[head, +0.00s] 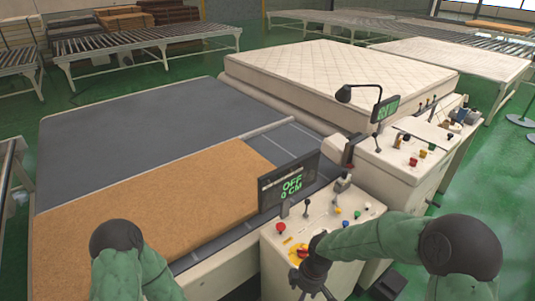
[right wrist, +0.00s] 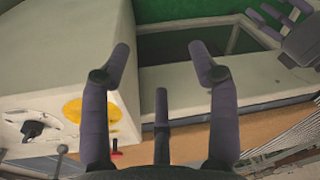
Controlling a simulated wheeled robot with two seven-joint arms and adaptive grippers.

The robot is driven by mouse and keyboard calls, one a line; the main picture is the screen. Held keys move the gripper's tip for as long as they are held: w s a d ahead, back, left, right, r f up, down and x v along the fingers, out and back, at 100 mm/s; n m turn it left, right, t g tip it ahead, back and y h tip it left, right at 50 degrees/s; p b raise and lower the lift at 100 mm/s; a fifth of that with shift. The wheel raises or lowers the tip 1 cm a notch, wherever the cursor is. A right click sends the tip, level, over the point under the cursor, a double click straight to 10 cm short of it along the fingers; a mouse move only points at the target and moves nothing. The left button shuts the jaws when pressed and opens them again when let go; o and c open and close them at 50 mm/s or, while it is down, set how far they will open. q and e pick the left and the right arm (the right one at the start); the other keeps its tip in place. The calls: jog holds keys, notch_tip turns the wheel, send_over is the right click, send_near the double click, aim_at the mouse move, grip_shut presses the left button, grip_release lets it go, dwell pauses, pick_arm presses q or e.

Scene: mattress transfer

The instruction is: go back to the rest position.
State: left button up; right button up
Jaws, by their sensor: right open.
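My right gripper (head: 315,288) hangs at the front edge of the control console (head: 345,236) in the head view, close to a red and yellow knob (head: 299,251). In the right wrist view its fingers (right wrist: 160,62) are spread apart with nothing between them. My left arm (head: 120,262) is bent at the bottom left of the head view, its gripper out of that picture. Dark fingers (right wrist: 284,22), apparently my left gripper, show at the top right of the right wrist view, cut off by the edge, so their opening is unclear.
A brown sheet (head: 170,205) lies on the grey machine bed (head: 130,120). A white mattress (head: 340,70) lies behind. A screen (head: 289,185) reading "OFF 0 CM" stands on the console. The second console (head: 400,160) is at right. Roller conveyors (head: 145,45) stand farther back on green floor.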

jog(key=s+f+m+b, duration=0.2)
jog(key=s+f+m, duration=0.2)
jog(key=f, duration=0.4)
jog(key=s+f+m+y+b, duration=0.1)
jog(key=s+f+m+b, duration=0.1)
jog(key=s+f+m, duration=0.3)
jog(key=s+f+m+y+b, duration=0.1)
jog(key=s+f+m+b, duration=0.2)
jog(key=f, duration=0.9)
jog(key=s+m, duration=0.1)
jog(key=m, duration=0.2)
jog(key=shift+s+a+m+t, duration=0.3)
jog(key=shift+s+a+t, duration=0.05)
jog(key=shift+a+t, duration=0.05)
